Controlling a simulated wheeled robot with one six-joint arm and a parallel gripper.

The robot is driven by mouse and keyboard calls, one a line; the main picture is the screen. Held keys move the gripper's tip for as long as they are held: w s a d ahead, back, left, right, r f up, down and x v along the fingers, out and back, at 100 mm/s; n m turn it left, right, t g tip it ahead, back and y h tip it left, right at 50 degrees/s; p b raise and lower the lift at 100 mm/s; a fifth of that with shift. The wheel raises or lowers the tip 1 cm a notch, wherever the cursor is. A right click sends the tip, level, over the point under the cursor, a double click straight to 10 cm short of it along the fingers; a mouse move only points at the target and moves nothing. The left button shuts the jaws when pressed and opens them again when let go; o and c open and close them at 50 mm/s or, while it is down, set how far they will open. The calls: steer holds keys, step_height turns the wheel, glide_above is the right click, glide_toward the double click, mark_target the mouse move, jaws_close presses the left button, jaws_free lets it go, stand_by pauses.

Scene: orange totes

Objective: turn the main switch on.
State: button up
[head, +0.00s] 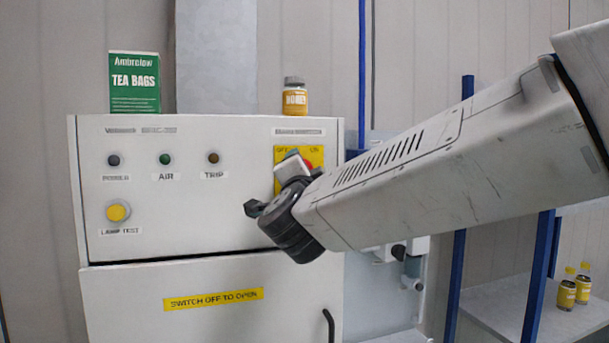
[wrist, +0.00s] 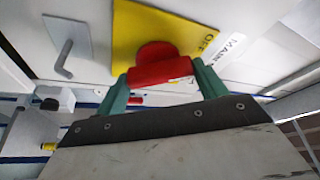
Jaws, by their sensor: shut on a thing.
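The main switch is a red rotary knob (head: 314,157) on a yellow plate (head: 281,185), on the upper right of the white cabinet front. The plate reads OFF at left and ON at right. In the head view, my gripper (head: 291,160) and wrist hide most of the knob. In the wrist view, the red knob (wrist: 154,70) stands out from the yellow plate (wrist: 135,25), and the green fingers of my gripper (wrist: 160,82) are shut on it, one on each side. I cannot tell which mark the knob points to.
The cabinet (head: 200,215) carries lamps, a yellow lamp test button (head: 118,211) and a lower door marked SWITCH OFF TO OPEN, with a dark handle (head: 328,326). A tea box (head: 134,82) and a honey jar (head: 294,97) stand on top. Blue posts (head: 534,275) rise at right.

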steer(key=m+g, duration=0.1)
steer(key=m, duration=0.2)
steer(key=m+g, duration=0.1)
steer(key=m, duration=0.2)
steer(key=shift+h, duration=0.4)
steer(key=shift+m, duration=0.3)
steer(key=o, duration=1)
steer(key=s, duration=0.5)
steer(key=s+a, duration=0.1)
steer(key=s, duration=0.1)
steer(key=shift+s, duration=0.4)
